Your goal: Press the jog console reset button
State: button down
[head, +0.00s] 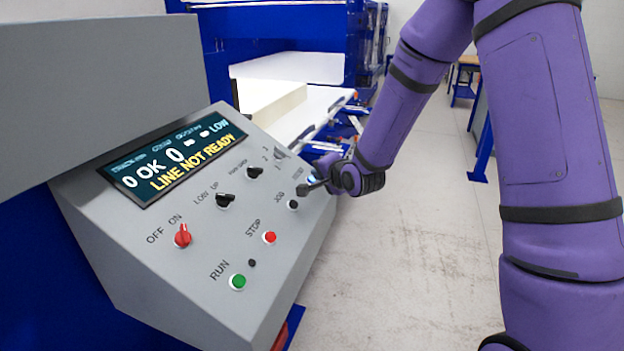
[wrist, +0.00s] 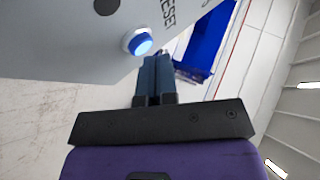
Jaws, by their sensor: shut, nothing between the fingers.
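The jog console (head: 190,215) is a grey sloped panel with a display (head: 175,155) reading "LINE NOT READY". The reset button (wrist: 138,43) is blue with a bright lit face, beside the RESET label in the wrist view. In the head view the reset button (head: 312,179) is a small blue glow, partly hidden by my gripper. My gripper (head: 304,187) is shut and empty at the console's right edge. In the wrist view its fingertips (wrist: 156,59) lie close beside the button; I cannot tell whether they touch it.
A black jog button (head: 293,204), a red stop button (head: 270,237), a green run button (head: 238,282) and a red switch (head: 183,236) are on the panel. A conveyor with a pale foam block (head: 272,100) stands behind.

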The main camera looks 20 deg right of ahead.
jog(key=shift+f, duration=0.15)
dwell(0.5)
jog(key=shift+w+a+f, duration=0.1)
jog(key=shift+a+f, duration=0.1)
jog(key=shift+f, duration=0.05)
jog(key=shift+r, duration=0.15)
jog(key=shift+d+r, duration=0.15)
jog(key=shift+r, duration=0.1)
dwell(0.4)
notch_tip(320, 180, up, 5)
jog(key=s+d, duration=0.2)
jog(key=shift+d, duration=0.3)
dwell(0.7)
